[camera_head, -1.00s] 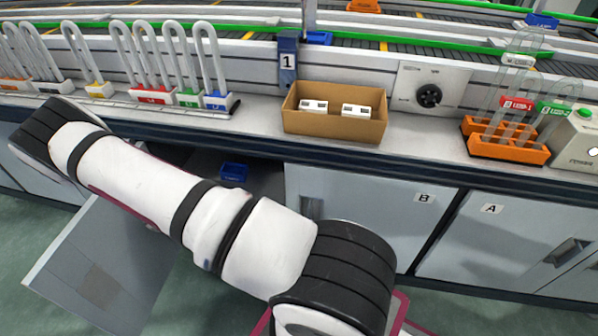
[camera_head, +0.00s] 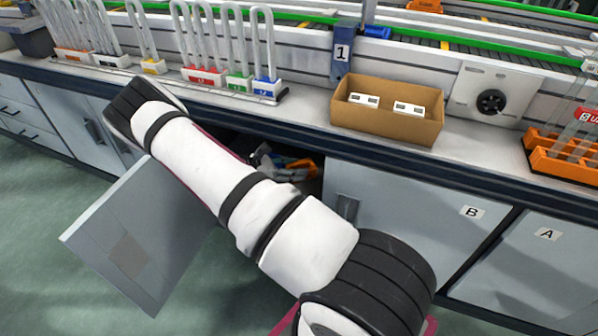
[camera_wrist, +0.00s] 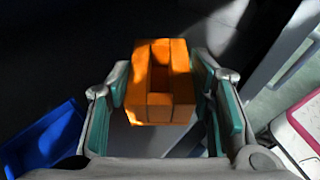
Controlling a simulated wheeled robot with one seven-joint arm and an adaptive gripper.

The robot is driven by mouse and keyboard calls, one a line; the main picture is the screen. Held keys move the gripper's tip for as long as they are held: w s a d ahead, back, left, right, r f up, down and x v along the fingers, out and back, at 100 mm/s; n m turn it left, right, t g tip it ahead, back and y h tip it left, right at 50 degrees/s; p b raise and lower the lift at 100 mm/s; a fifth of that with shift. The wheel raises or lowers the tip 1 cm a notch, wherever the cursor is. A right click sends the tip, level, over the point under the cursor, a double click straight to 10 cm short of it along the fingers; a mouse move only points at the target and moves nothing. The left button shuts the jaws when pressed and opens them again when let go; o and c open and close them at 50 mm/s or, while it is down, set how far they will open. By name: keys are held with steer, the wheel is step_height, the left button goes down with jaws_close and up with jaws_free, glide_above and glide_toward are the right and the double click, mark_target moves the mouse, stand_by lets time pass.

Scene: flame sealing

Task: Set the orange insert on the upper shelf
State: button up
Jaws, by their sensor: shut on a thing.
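My gripper (camera_wrist: 163,88) is shut on the orange insert (camera_wrist: 159,84), a block with a recess in its middle, held between the two green-lined fingers. In the head view my gripper (camera_head: 270,162) and the orange insert (camera_head: 302,168) are at the dark opening of the cabinet under the bench, partly hidden by my arm. The wrist view shows a dark surface beyond the insert. I cannot tell the upper shelf clearly or whether the insert touches it.
A blue bin (camera_wrist: 45,140) lies at the lower left of the wrist view. The open cabinet door (camera_head: 140,235) stands left of my arm. Cabinet door B (camera_head: 400,215) is closed on the right. A cardboard box (camera_head: 388,125) and tube racks (camera_head: 205,78) stand on the bench above.

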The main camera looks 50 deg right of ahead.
mark_target(300, 161)
steer(key=d, duration=0.1)
steer(key=w+d, duration=0.1)
steer(key=d, duration=0.1)
steer(key=shift+b, duration=0.3)
steer(key=shift+w+d+f+b, duration=0.1)
steer(key=shift+d+f+b, duration=0.1)
steer(key=shift+f+b, duration=0.5)
steer(key=shift+w+d+f+b, duration=0.15)
steer(key=shift+f+b, duration=0.15)
steer(key=shift+f, duration=0.7)
steer(key=shift+s, duration=0.1)
steer(key=shift+f, duration=0.15)
steer(key=o, duration=1.4)
steer(key=p+v, duration=0.2)
steer(key=v, duration=1)
steer(key=shift+p, duration=0.4)
